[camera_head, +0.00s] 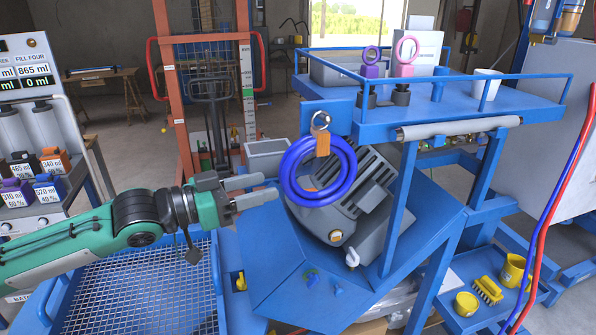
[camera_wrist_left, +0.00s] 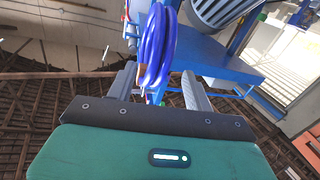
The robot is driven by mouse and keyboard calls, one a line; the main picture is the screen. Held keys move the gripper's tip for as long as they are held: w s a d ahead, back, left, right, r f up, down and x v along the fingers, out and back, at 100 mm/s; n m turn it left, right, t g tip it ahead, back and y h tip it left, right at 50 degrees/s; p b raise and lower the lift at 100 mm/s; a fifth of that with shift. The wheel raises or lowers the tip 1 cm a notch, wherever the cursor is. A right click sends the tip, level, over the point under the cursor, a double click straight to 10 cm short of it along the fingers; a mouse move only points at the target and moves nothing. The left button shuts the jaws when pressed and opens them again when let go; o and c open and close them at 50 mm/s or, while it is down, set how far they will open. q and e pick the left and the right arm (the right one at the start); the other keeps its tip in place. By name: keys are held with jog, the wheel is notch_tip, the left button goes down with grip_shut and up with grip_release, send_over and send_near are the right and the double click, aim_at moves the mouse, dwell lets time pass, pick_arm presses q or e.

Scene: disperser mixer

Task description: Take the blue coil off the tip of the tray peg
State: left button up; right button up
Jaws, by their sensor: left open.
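The blue coil (camera_head: 291,180), a bundle of round loops, hangs at the left front corner of the blue tray (camera_head: 450,110). An orange piece (camera_head: 323,145) with a metal ring above it crosses the coil's top; the peg itself is hard to make out there. My left gripper (camera_head: 268,187) is open and empty, just left of the coil, its fingers pointing at the coil's left side. In the left wrist view the coil (camera_wrist_left: 158,45) shows in line with the gap between the fingers of my left gripper (camera_wrist_left: 158,76). Contact cannot be told. My right gripper is out of view.
A grey motor (camera_head: 365,205) stands right behind the coil on a blue frame. The tray carries a purple ring piece (camera_head: 370,67), a pink one (camera_head: 403,68) and a white cup (camera_head: 487,84). A mesh platform (camera_head: 140,295) lies below my left arm.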

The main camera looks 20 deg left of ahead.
aim_at(287, 179)
pick_arm(q)
jog(key=p+x, duration=0.2)
jog(key=x, duration=0.4)
jog(key=shift+d+r, duration=0.1)
jog(key=shift+d, duration=0.05)
jog(key=shift+p+x, duration=0.45)
jog(key=shift+x, duration=0.7)
grip_shut()
jog(key=c, duration=0.6)
grip_release()
grip_shut()
